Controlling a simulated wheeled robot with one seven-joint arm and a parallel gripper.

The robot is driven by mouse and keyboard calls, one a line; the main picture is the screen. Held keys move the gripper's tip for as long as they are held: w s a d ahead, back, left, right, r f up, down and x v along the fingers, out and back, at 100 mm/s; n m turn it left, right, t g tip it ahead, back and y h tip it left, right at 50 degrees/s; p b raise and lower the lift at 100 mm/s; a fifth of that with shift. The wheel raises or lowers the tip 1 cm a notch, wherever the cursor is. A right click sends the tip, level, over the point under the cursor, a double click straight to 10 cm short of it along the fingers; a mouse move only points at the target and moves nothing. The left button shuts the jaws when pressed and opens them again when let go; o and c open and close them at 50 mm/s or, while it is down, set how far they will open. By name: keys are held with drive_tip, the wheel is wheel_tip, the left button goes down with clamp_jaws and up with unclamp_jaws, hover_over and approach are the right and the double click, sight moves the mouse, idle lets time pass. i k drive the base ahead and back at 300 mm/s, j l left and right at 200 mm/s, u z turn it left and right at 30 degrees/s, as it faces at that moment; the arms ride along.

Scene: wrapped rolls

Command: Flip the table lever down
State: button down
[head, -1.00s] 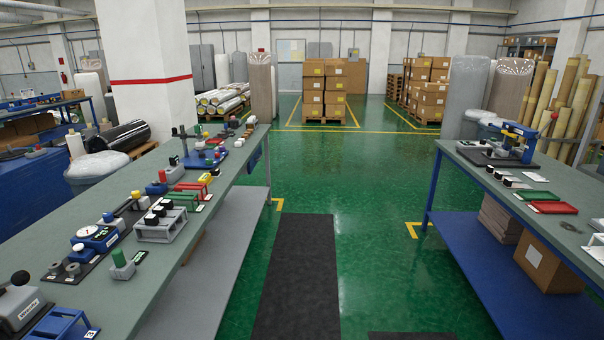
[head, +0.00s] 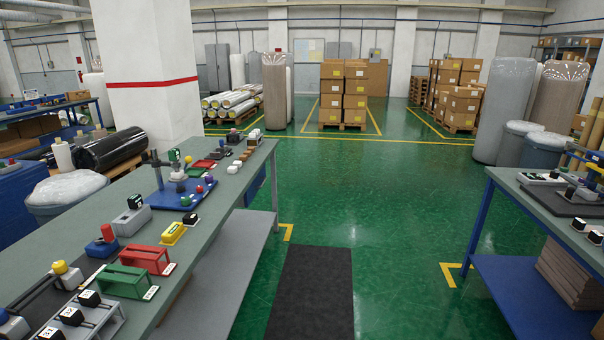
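Several small knobbed devices stand on the left table (head: 225,205). One is a grey block with a yellow knob (head: 60,267); another is a blue and grey block with a red knob (head: 107,233). A blue-based stand with a dark upright post (head: 157,170) is further back. I cannot tell which of these is the table lever, or whether a lever is up or down. My gripper is not in view.
Green and red racks (head: 124,281) and a grey tray of black blocks (head: 82,322) are on the left table. A second table (head: 515,188) stands at right. The green floor (head: 375,210) with a dark mat (head: 312,290) between them is clear. Stacked cartons (head: 344,90) stand far back.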

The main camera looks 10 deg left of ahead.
sight(187, 160)
drive_tip(key=i, duration=1.75)
drive_tip(key=i+u, duration=0.3)
drive_tip(key=i, duration=0.3)
drive_tip(key=i+l+u, duration=0.3)
drive_tip(key=i, duration=0.3)
drive_tip(key=i+j+u, duration=0.15)
drive_tip(key=u, duration=0.35)
drive_tip(key=i+u, duration=0.25)
drive_tip(key=u, duration=0.2)
drive_tip(key=i+u, duration=0.2)
drive_tip(key=u, duration=0.3)
drive_tip(key=i+l+u, duration=0.1)
drive_tip(key=u, duration=0.35)
drive_tip(key=i+l, duration=0.05)
drive_tip(key=i, duration=0.05)
